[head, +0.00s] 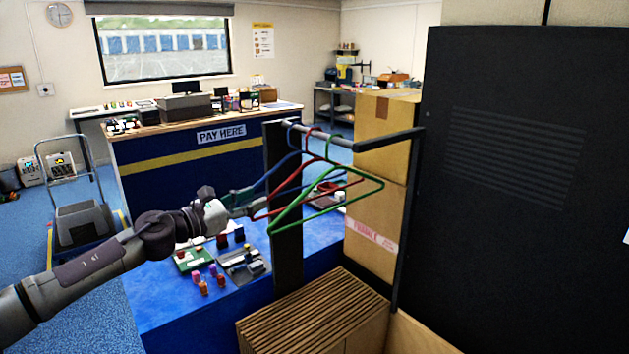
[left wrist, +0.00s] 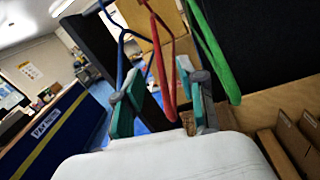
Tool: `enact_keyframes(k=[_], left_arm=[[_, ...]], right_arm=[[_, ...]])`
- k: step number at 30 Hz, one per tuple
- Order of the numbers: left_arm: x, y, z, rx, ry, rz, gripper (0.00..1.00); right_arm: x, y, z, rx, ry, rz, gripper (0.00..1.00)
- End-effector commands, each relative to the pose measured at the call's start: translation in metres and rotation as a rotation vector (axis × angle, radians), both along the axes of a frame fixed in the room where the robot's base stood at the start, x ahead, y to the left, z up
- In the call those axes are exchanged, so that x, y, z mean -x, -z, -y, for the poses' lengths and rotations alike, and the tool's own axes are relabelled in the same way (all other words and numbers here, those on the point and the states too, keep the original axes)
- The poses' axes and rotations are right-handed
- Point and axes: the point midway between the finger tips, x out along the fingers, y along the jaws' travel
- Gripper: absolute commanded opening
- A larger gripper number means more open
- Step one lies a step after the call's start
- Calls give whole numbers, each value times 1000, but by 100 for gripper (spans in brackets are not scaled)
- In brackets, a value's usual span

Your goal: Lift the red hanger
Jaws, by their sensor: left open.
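The red hanger (head: 282,188) hangs on the rail between a blue hanger (head: 273,173) and a green hanger (head: 330,208). My left gripper (head: 243,203) is at the left ends of the hangers in the head view. In the left wrist view its two teal-padded fingers (left wrist: 160,90) are apart. The lower part of the red hanger (left wrist: 171,85) shows in the gap between them. The blue hanger (left wrist: 121,50) comes down near the left finger. The green hanger (left wrist: 215,50) passes outside the right finger. I cannot tell if any finger touches a hanger. My right gripper is out of view.
Stacked cartons (head: 375,205) and a black cabinet (head: 520,190) are close on the right. A blue table (head: 165,300) with small items lies below my left arm.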

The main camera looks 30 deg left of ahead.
Motion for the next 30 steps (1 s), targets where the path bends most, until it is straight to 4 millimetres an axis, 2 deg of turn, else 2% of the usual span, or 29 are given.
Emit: enact_keyframes(k=[1,6,17,24,30], left_arm=[[-4,-5,0,1,-2,4,40],[-16,-4,2,5,-5,4,40],[-31,-1,9,3,-1,0,40],[-60,-2,14,7,1,2,40],[-78,3,19,2,0,0,40]], right_arm=[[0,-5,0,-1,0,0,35],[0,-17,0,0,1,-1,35],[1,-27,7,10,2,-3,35],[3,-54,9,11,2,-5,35],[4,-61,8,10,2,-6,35]])
